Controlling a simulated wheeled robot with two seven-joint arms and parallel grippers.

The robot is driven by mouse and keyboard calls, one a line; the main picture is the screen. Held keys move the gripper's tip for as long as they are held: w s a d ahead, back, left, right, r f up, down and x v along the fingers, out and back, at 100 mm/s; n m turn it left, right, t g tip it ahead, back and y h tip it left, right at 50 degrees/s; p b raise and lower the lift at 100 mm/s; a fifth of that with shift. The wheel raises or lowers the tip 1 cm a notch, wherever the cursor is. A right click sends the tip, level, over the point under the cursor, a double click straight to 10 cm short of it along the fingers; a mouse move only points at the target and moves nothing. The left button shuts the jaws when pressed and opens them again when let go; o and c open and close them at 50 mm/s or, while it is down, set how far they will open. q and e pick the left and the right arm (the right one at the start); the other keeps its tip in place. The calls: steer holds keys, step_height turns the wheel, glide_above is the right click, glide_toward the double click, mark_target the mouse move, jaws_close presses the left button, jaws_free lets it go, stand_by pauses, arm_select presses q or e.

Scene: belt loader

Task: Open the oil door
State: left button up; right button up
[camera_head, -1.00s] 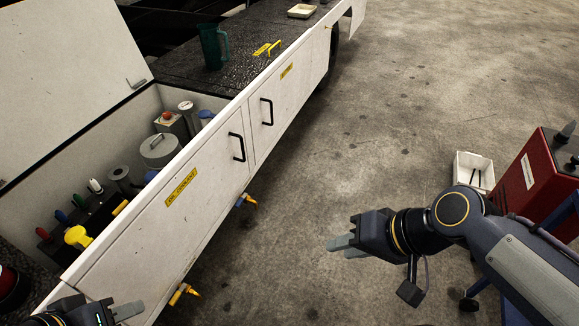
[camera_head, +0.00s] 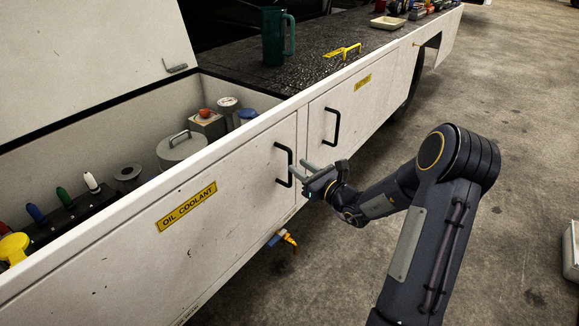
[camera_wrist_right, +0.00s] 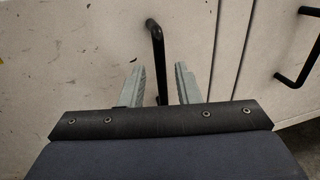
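The oil coolant door (camera_head: 225,205) is a white panel with a yellow "OIL COOLANT" label (camera_head: 187,206); it is closed. Its black bar handle (camera_head: 284,166) is at the door's right side. My right gripper (camera_head: 302,172) is open at this handle, its two grey fingers reaching towards it. In the right wrist view the handle (camera_wrist_right: 157,50) stands between the two open fingers (camera_wrist_right: 158,84), with a gap on both sides. My left gripper is not in view.
The neighbouring door has a yellow label (camera_head: 362,82) and its own black handle (camera_head: 332,127). A valve with an orange tip (camera_head: 289,240) sticks out below the oil door. An open bin above holds a grey canister (camera_head: 181,150) and bottles.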

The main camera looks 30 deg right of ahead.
mark_target(291, 161)
steer(key=w, duration=0.2)
steer(key=w+a, duration=0.1)
steer(key=w, duration=0.2)
steer(key=shift+b, duration=0.4)
jaws_close()
